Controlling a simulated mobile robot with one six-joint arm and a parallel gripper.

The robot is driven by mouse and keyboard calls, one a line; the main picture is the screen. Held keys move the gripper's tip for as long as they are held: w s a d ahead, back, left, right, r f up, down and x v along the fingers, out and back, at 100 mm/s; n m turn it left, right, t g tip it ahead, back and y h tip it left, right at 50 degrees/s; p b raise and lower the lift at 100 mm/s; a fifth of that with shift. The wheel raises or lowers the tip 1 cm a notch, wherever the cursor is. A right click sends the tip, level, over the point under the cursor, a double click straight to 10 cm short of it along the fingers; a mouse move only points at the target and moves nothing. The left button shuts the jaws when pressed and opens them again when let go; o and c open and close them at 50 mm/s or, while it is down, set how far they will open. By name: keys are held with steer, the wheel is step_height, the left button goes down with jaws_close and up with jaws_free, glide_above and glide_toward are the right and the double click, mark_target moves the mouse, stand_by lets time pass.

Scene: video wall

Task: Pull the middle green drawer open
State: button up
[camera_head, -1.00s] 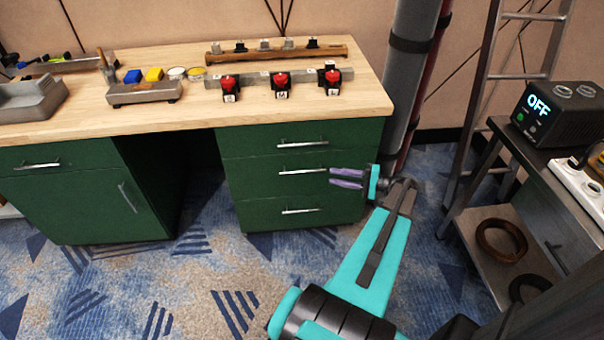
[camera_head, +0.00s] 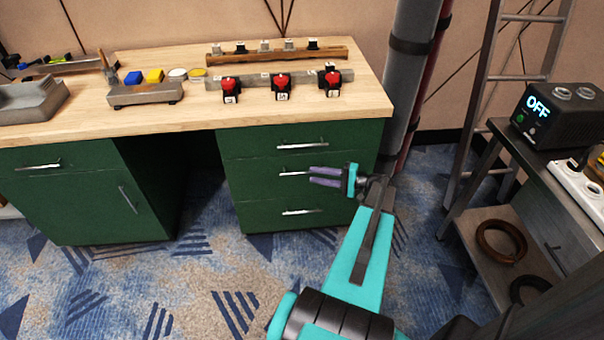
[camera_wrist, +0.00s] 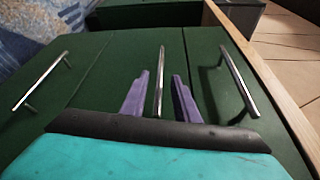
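The middle green drawer (camera_head: 252,181) is in the right-hand cabinet under the workbench, between a top and a bottom drawer. It looks shut, with its front in line with the others. Its silver bar handle (camera_wrist: 158,82) shows in the wrist view between my two purple fingers. My gripper (camera_head: 312,176) is open, with one finger on each side of this handle and gaps visible. In the head view the fingers hide the right part of the handle (camera_head: 289,173). I cannot tell how far the fingertips reach past the bar.
The top drawer's handle (camera_head: 302,146) and the bottom drawer's handle (camera_head: 302,212) lie close above and below. A grey pipe (camera_head: 403,80) and a ladder (camera_head: 518,75) stand right of the cabinet. The carpet before the drawers is clear apart from my arm.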

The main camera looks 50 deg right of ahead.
mark_target(306, 173)
steer(key=shift+x, duration=3.1)
